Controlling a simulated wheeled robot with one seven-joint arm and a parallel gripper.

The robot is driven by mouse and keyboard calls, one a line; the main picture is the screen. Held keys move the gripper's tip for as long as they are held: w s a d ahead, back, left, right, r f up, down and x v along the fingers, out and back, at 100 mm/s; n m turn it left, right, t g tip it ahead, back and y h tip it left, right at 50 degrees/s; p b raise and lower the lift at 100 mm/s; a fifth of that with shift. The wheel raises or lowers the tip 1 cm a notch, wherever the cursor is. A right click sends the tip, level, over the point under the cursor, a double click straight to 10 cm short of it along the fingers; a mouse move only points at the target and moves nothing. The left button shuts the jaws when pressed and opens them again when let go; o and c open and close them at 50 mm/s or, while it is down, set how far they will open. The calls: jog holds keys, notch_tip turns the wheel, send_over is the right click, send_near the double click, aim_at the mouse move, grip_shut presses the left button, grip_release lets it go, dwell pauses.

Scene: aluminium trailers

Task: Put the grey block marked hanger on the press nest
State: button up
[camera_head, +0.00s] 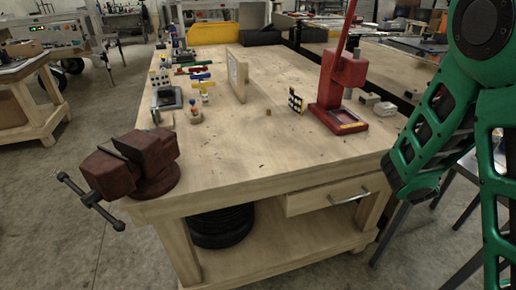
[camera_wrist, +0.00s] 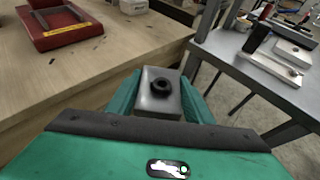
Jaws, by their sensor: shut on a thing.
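My gripper (camera_wrist: 158,92) is shut on a grey block (camera_wrist: 160,102) with a dark round ring on its top. No readable mark shows on it. In the wrist view the block is near the bench edge, to the right of the red press base. The red arbor press (camera_head: 345,72) stands at the right side of the bench, with its flat base (camera_head: 340,122) at the front. The base also shows at the upper left of the wrist view (camera_wrist: 62,38). I cannot make out the nest clearly. In the head view my green arm is at the right, and the held block is not visible.
Grey blocks (camera_head: 384,109) lie right of the press, near the bench edge. A yellow-black block rack (camera_head: 296,101) stands left of it. A red vise (camera_head: 140,160) sits at the front left corner. An upright board (camera_head: 237,75) stands mid-bench. The front middle is clear.

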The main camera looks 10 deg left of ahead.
jog(key=shift+f, duration=0.25)
jog(key=shift+s, duration=0.1)
